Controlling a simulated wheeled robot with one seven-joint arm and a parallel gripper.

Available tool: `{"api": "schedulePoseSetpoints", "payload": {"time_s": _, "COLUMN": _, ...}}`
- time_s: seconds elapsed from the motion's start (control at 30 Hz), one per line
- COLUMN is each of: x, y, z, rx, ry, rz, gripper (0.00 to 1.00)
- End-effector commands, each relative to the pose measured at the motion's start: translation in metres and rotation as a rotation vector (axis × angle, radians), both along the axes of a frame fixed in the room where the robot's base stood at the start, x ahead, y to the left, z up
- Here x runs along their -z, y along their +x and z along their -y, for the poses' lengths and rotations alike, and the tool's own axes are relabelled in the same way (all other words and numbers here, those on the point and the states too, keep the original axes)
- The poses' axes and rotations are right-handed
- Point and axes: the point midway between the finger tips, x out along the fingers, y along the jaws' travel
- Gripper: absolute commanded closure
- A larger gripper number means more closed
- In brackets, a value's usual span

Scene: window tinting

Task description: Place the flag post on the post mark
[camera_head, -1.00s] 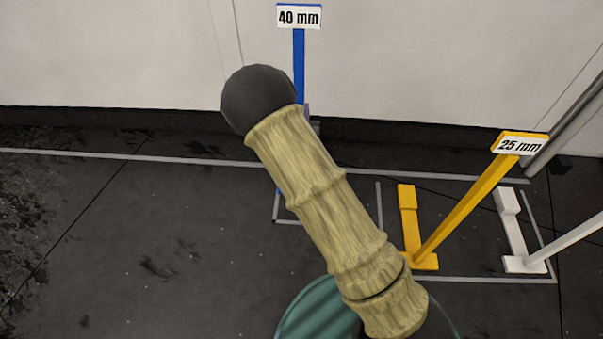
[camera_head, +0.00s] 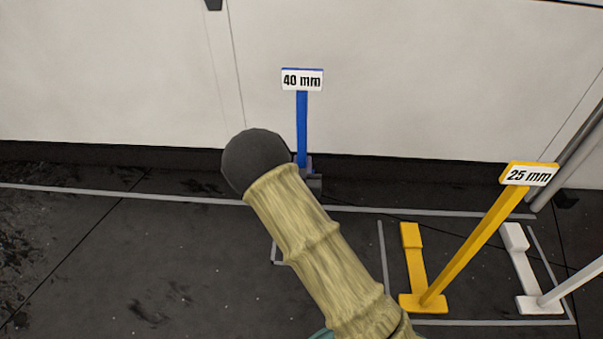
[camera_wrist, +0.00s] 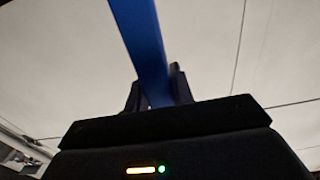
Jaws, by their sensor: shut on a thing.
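The flag post (camera_head: 302,128) is blue, with a white "40 mm" label at its top. It stands about upright in the head view, in front of the white wall. My gripper (camera_head: 311,180) is shut on its lower part, partly hidden behind my arm. In the wrist view the blue post (camera_wrist: 145,40) rises between the two dark fingers of my gripper (camera_wrist: 157,92), slightly tilted. The post's lower end is hidden, so I cannot tell whether it touches the floor. I cannot make out a post mark for certain.
A yellow "25 mm" post (camera_head: 468,240) and a white post (camera_head: 575,287) stand on feet inside a grey floor outline (camera_head: 480,322) at right. A grey line (camera_head: 120,193) runs along the floor before the white wall (camera_head: 420,80). The dark floor at left is clear.

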Motion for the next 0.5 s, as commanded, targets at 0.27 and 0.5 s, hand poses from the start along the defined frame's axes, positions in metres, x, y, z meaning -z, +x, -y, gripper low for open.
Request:
{"api": "schedulePoseSetpoints", "payload": {"time_s": 0.27, "x": 0.032, "y": 0.001, "z": 0.001, "rx": 0.001, "ry": -0.001, "rz": 0.005, "gripper": 1.00}}
{"api": "schedulePoseSetpoints", "payload": {"time_s": 0.5, "x": 0.030, "y": 0.001, "z": 0.001, "rx": 0.002, "ry": 0.000, "rz": 0.005, "gripper": 1.00}}
